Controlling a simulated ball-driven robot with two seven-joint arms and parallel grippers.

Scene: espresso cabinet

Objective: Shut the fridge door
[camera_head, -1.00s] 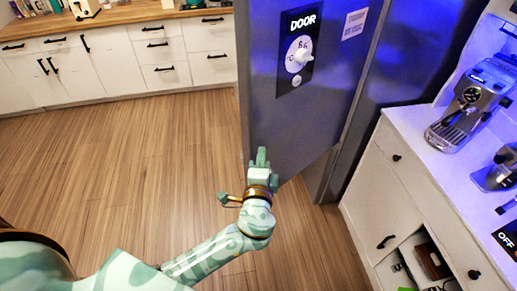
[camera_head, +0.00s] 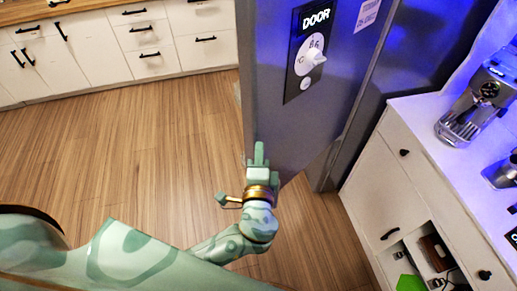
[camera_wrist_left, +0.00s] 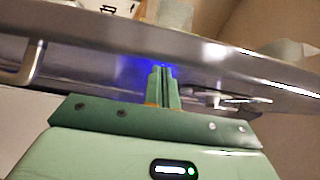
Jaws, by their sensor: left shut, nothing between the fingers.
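The fridge door (camera_head: 290,135) is a grey panel with a dark dial plate marked DOOR (camera_head: 309,58). It stands ajar, swung out from the grey fridge body behind it at the right. My left gripper (camera_head: 260,152) is shut and empty, in front of the door's lower part near its free left edge. In the left wrist view the closed fingers (camera_wrist_left: 161,85) point at the grey door surface (camera_wrist_left: 110,65), with a blue glow at their tips. I cannot tell whether they touch it. My right gripper is not in view.
A white cabinet (camera_head: 385,185) with an espresso machine (camera_head: 475,105) on its top stands at the right. White drawers (camera_head: 150,50) line the back left. The wooden floor (camera_head: 130,150) between is clear.

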